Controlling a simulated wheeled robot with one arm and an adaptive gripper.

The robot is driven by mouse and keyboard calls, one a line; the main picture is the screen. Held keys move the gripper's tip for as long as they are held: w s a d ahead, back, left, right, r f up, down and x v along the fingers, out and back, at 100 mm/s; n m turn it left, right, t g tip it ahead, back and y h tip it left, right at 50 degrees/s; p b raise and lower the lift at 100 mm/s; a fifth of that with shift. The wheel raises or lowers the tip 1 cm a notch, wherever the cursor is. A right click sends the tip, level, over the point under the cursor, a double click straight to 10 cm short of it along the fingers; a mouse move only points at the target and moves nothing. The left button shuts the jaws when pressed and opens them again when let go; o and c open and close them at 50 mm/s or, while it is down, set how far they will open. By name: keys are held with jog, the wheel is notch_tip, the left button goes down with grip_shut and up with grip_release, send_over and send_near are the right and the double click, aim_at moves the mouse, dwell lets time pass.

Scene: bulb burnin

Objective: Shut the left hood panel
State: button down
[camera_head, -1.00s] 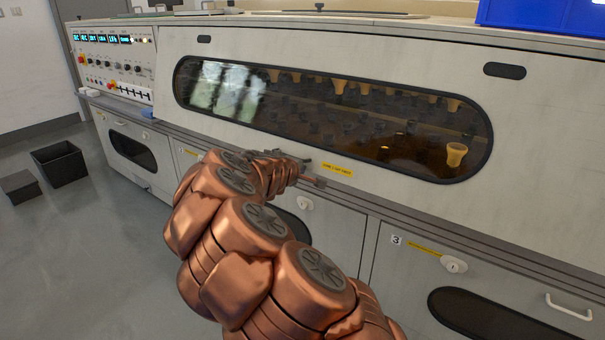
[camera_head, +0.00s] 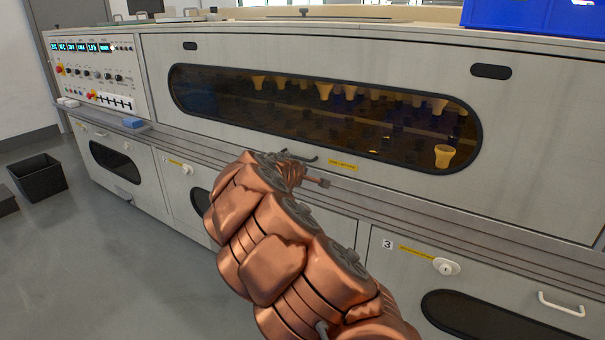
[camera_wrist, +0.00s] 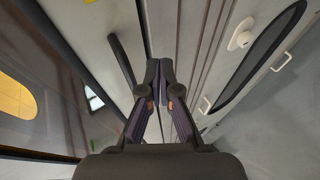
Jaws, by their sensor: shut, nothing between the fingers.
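The left hood panel (camera_head: 400,62) is the long pale panel with a dark, rounded window (camera_head: 220,103). In the head view it hangs down across the machine front and looks nearly flush with it; I cannot tell whether it is fully seated. Its dark bar handle (camera_head: 301,156) is at the lower edge, left of a yellow label (camera_head: 343,165). In the wrist view the handle (camera_wrist: 122,65) lies just left of my gripper (camera_wrist: 159,68). My gripper is shut and empty, its tips near the panel's lower edge. Contact is unclear. My copper arm hides part of the lower edge.
A ledge (camera_head: 455,218) runs below the panel, above lower doors with a latch (camera_head: 447,266) and a white handle (camera_head: 561,304). A control board (camera_head: 95,72) is at left. A blue crate (camera_head: 530,14) stands on top. A black bin (camera_head: 38,177) is on the open floor.

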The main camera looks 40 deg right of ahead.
jog(key=s+a+r, duration=0.1)
jog(key=s+a, duration=0.6)
jog(key=a, duration=0.4)
jog(key=shift+s+a+p, duration=0.3)
jog(key=shift+p, duration=0.05)
jog(key=s+a+r+m+g+y+p, duration=0.15)
jog(key=s+r+m+g+p, duration=0.4)
jog(key=s+r+p, duration=1)
jog(key=s+a+r+g+y+p, duration=0.1)
jog(key=s+a+r+y+p, duration=0.1)
jog(key=s+a, duration=0.5)
jog(key=s+a+r+g+y+p, duration=0.2)
jog(key=s+a+r+y+p, duration=0.1)
jog(key=s+a+p, duration=0.4)
jog(key=s+a+r+g+y+p, duration=0.1)
jog(key=s+a+r+y+p, duration=0.2)
jog(key=s+a, duration=0.4)
jog(key=s+r+p, duration=0.1)
jog(key=s+p, duration=0.1)
jog(key=s, duration=0.2)
jog(key=shift+s+a+m, duration=0.35)
